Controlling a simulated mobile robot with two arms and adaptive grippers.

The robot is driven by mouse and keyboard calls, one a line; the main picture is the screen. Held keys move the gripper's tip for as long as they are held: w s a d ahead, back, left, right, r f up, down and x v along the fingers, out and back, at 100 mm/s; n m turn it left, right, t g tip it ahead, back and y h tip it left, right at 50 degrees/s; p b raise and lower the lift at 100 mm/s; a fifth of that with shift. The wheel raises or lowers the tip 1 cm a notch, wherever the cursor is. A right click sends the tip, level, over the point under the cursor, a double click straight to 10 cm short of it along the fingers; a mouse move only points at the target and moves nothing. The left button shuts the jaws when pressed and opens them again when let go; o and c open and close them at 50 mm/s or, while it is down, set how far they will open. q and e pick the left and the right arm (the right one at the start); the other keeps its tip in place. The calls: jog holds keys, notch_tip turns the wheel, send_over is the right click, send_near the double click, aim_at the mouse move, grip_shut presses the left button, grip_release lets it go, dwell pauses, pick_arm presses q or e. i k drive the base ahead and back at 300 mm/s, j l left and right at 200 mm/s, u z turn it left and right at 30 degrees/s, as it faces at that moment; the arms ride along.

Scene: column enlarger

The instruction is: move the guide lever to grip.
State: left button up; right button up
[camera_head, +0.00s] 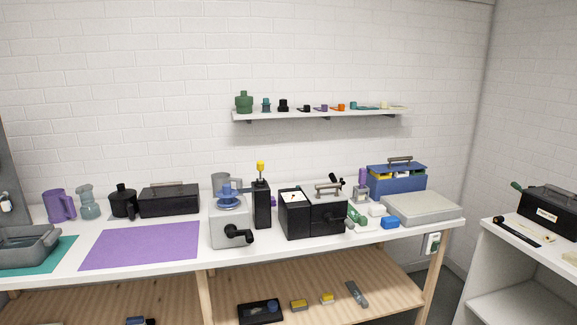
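A grey machine (230,222) with a blue round top (229,198) and a black crank (238,234) stands on the white workbench, near the middle of the view. Just right of it is a black upright block (262,205), with a yellow-tipped lever (260,167) rising from its top. The lever looks about upright. I cannot tell for sure that this is the guide lever, and no label is readable. Neither of my grippers is in view.
A black box (296,222) with a handled lid stands right of the machine. A purple mat (140,246) lies clear on the left. Further right are a blue toolbox (397,180) and a grey flat case (421,209). A wall shelf (320,115) holds small items above.

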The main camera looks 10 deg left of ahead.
aim_at(261, 164)
jog(key=i+j+z, duration=0.1)
jog(key=z, duration=0.25)
jog(key=j+z, duration=0.35)
jog(key=i+j+z, duration=0.1)
jog(key=z, duration=0.25)
jog(key=j, duration=0.1)
